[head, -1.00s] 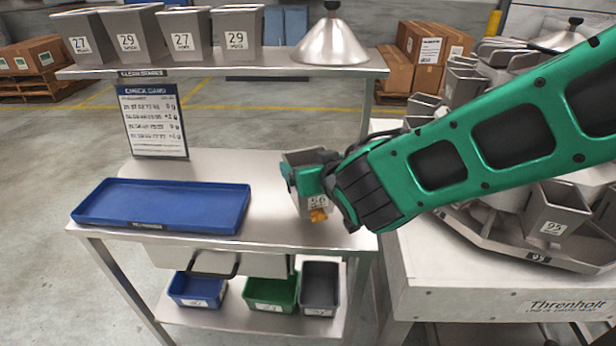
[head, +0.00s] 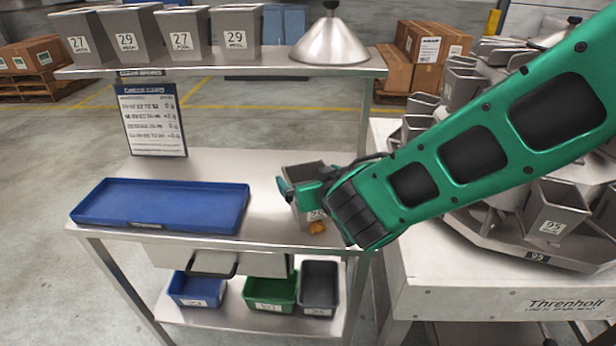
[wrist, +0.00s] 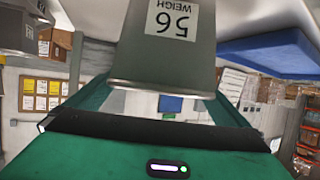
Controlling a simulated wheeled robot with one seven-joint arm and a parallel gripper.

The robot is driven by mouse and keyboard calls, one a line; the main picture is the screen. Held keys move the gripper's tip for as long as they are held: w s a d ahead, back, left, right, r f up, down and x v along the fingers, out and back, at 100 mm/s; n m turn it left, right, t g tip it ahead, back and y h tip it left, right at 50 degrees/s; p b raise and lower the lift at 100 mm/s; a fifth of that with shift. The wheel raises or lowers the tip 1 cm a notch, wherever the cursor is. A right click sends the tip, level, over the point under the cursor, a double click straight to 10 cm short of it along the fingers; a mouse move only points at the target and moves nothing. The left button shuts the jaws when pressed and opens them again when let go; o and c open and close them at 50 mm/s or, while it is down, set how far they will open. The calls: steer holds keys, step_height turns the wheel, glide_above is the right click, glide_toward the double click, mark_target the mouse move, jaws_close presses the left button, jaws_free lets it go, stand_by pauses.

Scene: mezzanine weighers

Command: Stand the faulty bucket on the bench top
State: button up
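The faulty bucket (head: 304,172) is a grey steel weigh bucket with a white label. The label reads 56 in the wrist view, where the bucket (wrist: 165,60) fills the upper middle. My gripper (head: 308,190) is shut on it, with green fingers across its body. The bucket is close over the right part of the bench top (head: 250,165), roughly upright. I cannot tell whether its base touches the surface. A small orange bit (head: 318,228) shows at its lower end. My gripper hides part of the bucket.
A blue tray (head: 160,204) lies on the left of the bench. A check card (head: 152,120) stands behind it. Several numbered buckets (head: 182,35) and a steel cone (head: 330,45) are on the shelf above. The weigher (head: 500,285) stands at right. Bins (head: 270,292) sit below.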

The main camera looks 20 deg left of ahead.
steer(key=shift+r, duration=0.15)
steer(key=v, duration=1.2)
steer(key=w+d+f+m+g+h, duration=0.1)
steer(key=w+d+m+h, duration=0.25)
steer(key=d, duration=0.95)
steer(key=w+d+f+m+h, duration=0.15)
steer(key=w+d+h, duration=0.3)
steer(key=d, duration=0.75)
steer(key=s+d+f+m+g+h, duration=0.1)
steer(key=s+d+m+g, duration=0.15)
steer(key=d, duration=0.65)
steer(key=s+d+m+g+h, duration=0.2)
steer(key=s+d, duration=0.1)
steer(key=d, duration=0.6)
steer(key=s+d+m+g+y, duration=0.1)
steer(key=s+d, duration=0.3)
steer(key=s, duration=0.6)
steer(key=s+d+m+g+y, duration=0.2)
steer(key=s+d+m+g, duration=0.1)
steer(key=s, duration=0.8)
steer(key=shift+d+g, duration=0.75)
steer(key=shift+d, duration=0.45)
